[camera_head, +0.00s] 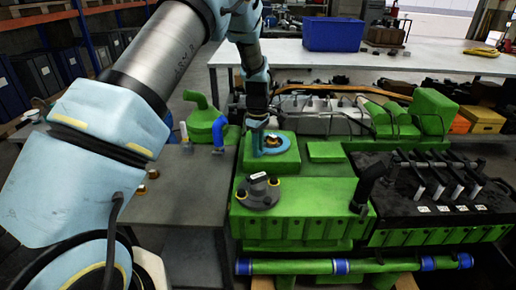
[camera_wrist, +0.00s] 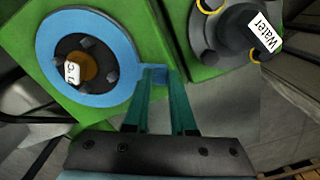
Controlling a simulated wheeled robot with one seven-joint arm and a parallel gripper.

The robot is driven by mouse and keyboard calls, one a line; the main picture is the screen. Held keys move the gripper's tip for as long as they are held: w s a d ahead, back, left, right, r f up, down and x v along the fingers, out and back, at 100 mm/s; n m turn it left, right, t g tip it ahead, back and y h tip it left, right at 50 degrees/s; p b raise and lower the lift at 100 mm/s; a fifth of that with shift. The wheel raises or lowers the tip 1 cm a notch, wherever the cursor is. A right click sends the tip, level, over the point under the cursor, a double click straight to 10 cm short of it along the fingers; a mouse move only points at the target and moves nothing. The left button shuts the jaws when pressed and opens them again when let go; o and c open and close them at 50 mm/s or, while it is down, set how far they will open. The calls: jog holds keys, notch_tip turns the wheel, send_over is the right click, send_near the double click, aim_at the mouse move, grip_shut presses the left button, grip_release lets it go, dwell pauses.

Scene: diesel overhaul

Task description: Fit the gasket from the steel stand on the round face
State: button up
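The gasket is a flat blue ring with a small tab (camera_head: 287,145); it also shows in the wrist view (camera_wrist: 52,75). It surrounds the dark round face (camera_wrist: 98,52), which has several studs and a labelled brass-coloured centre, on a green engine block. Whether the gasket lies flat against the face or slightly above it, I cannot tell. My gripper (camera_head: 257,147) comes down at the ring's left side. In the wrist view its two teal fingers (camera_wrist: 159,82) are closed on the gasket's tab. A grey steel stand (camera_head: 185,205) is at the left, with no gasket visible on it.
A dark flanged fitting labelled "Water" (camera_wrist: 236,28) stands on the green block in front of the gasket. A black pipe elbow (camera_head: 371,188) rises to the right. Small brass-coloured parts (camera_head: 140,191) sit on the stand, and a blue pipe (camera_head: 219,134) stands behind it.

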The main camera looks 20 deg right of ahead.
jog(key=o, duration=0.5)
jog(key=shift+c, duration=0.2)
notch_tip(320, 180, up, 11)
jog(key=b, duration=0.3)
